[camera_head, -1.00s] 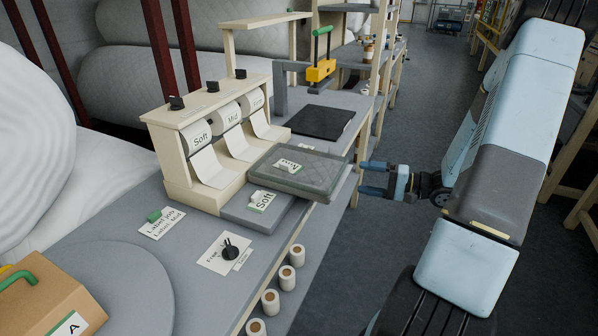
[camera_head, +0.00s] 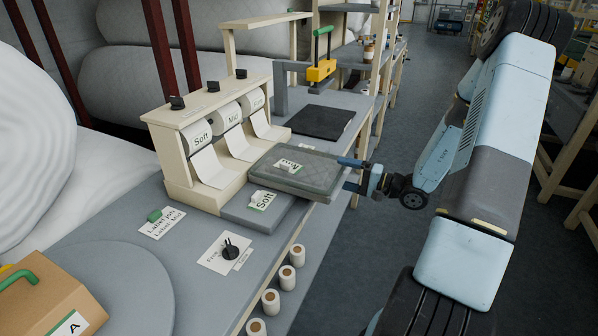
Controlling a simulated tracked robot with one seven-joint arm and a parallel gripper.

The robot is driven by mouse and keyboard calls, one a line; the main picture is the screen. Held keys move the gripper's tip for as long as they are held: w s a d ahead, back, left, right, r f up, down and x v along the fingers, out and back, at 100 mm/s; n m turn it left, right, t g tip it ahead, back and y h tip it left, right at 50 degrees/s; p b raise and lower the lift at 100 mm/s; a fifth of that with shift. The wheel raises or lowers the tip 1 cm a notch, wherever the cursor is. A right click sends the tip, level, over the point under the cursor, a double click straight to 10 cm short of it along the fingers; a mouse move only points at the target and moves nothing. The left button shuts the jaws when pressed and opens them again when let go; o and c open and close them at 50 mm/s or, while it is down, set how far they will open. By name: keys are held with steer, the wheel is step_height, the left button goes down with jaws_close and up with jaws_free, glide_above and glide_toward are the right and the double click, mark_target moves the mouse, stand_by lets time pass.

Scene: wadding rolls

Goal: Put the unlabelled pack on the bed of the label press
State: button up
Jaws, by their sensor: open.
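Two flat grey packs lie overlapped beside the label dispenser. The upper pack (camera_head: 318,176) rests partly on the lower pack (camera_head: 230,207) and sticks out past the bench's front edge. The lower one bears a "Soft" label. The upper one carries a white tag whose text I cannot read surely, so I see no plainly unlabelled pack. My gripper (camera_head: 350,174) is open at the upper pack's right end, one finger by its top edge, the other lower; contact is unclear. The label press (camera_head: 320,71) has a yellow head and green handle, raised above its dark bed (camera_head: 316,122), which is empty.
The cream dispenser (camera_head: 208,125) with three label rolls stands behind the packs. Several small rolls (camera_head: 285,278) line the bench edge. A brown box (camera_head: 45,300) stands lower left.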

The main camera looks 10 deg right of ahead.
mark_target(330, 170)
steer(key=shift+w+f+x, duration=0.1)
steer(key=shift+f+x, duration=0.05)
steer(key=shift+x, duration=1.1)
steer(key=shift+w+f+x, duration=0.15)
steer(key=shift+x, duration=1.15)
steer(key=shift+d+r, duration=0.1)
steer(key=shift+d, duration=0.1)
steer(key=c, duration=1.2)
